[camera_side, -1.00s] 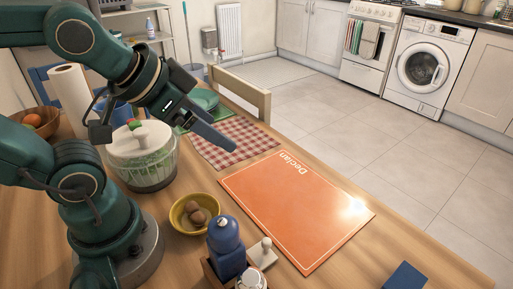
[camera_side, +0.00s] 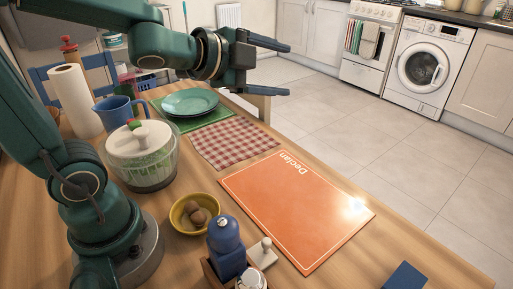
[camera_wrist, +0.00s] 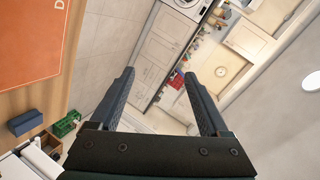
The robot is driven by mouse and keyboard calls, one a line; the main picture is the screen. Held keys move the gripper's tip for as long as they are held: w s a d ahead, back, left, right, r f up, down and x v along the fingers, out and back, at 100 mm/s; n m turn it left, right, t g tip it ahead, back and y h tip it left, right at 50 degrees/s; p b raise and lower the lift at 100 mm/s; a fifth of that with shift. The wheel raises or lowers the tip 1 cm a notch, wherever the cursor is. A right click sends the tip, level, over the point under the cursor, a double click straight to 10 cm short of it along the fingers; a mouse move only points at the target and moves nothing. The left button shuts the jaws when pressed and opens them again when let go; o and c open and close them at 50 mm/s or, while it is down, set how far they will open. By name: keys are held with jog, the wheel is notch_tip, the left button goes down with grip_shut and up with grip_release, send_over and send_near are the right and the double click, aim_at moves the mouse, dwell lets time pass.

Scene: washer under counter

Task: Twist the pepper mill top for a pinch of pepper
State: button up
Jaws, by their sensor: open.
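A blue mill with a rounded knob top, the likely pepper mill (camera_side: 224,238), stands upright in a wooden caddy (camera_side: 211,275) at the bottom of the side view. Its lower part is hidden by the caddy. My gripper (camera_side: 288,69) is open and empty, high above the far side of the table, well up and away from the mill. In the wrist view my gripper (camera_wrist: 160,73) shows two spread fingers with nothing between them. The mill is not seen in the wrist view.
A silver-topped shaker (camera_side: 252,280) stands close to the mill. A yellow bowl (camera_side: 178,222), a salad spinner (camera_side: 140,172) and a wooden-knobbed white block (camera_side: 263,252) are nearby. An orange board (camera_side: 295,210) lies flat to the right. Plates (camera_side: 190,103) sit farther back.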

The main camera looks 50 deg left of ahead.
jog(key=w+d+f+m+h, duration=0.1)
jog(key=w+d+m+h, duration=0.1)
jog(key=d+m+h, duration=0.5)
jog(key=m+g+h, duration=0.7)
jog(key=m+g, duration=0.8)
jog(key=g, duration=0.5)
send_near(229, 243)
jog(key=s+d, duration=0.2)
jog(key=shift+d+r, duration=0.25)
jog(key=shift+r, duration=0.05)
jog(key=n, duration=0.3)
jog(key=d+f+n+h, duration=0.1)
jog(key=n, duration=0.2)
jog(key=s+f+n+h, duration=0.1)
jog(key=n, duration=0.1)
jog(key=shift+d+n+t, duration=0.25)
jog(key=shift+n+t, duration=0.05)
jog(key=shift+n, duration=0.1)
jog(key=n, duration=0.2)
jog(key=n+t+h, duration=0.1)
jog(key=n, duration=0.1)
jog(key=d+f+n, duration=0.1)
jog(key=n, duration=0.1)
jog(key=shift+t+h, duration=0.3)
jog(key=shift+x, duration=2.6)
